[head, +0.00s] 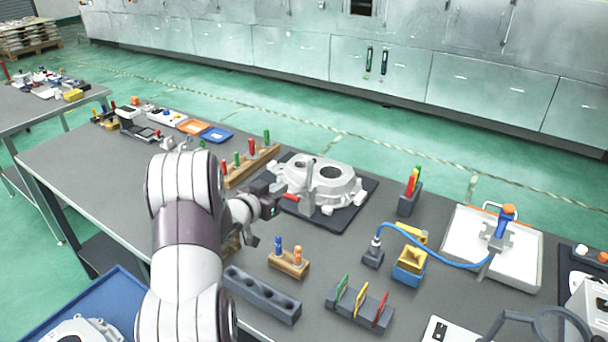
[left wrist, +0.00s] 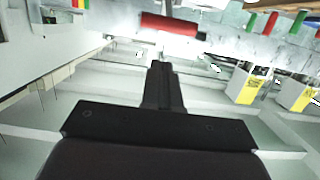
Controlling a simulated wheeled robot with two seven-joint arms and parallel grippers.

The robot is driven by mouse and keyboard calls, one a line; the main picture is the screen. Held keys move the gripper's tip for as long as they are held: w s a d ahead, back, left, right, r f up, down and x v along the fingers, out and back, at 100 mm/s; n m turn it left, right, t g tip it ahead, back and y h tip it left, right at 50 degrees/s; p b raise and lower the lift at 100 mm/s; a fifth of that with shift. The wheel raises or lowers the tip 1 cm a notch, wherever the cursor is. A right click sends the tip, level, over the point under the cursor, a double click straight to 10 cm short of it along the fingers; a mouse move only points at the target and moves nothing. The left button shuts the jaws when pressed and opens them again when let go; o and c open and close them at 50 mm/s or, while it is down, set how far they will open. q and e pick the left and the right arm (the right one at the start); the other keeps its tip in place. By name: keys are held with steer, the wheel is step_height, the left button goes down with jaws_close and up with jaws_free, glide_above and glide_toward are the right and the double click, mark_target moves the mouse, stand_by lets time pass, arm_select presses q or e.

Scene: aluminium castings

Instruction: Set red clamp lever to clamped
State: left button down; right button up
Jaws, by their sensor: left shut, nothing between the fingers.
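The red clamp lever (head: 291,198) sticks out from the left side of a clamp at the front of the pale aluminium casting (head: 325,180). In the left wrist view the red lever (left wrist: 168,24) lies roughly level across the top. My left gripper (head: 272,205) is shut and empty, just left of the lever's end. In the left wrist view its closed fingertips (left wrist: 160,68) point at the lever, with a small gap showing below it. I cannot tell whether they touch. My right gripper is not in view.
A wooden rack with red and green pegs (head: 250,163) stands behind my left gripper. A small wooden block with blue and orange plugs (head: 288,263) and a grey holed block (head: 262,293) stand in front. Bare grey table shows right of the casting.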

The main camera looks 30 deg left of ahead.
mark_target(311, 171)
arm_select(q)
steer(key=p+x, duration=0.2)
steer(key=x, duration=1)
steer(key=shift+w+d, duration=0.15)
steer(key=shift+w, duration=0.05)
steer(key=shift+d, duration=0.1)
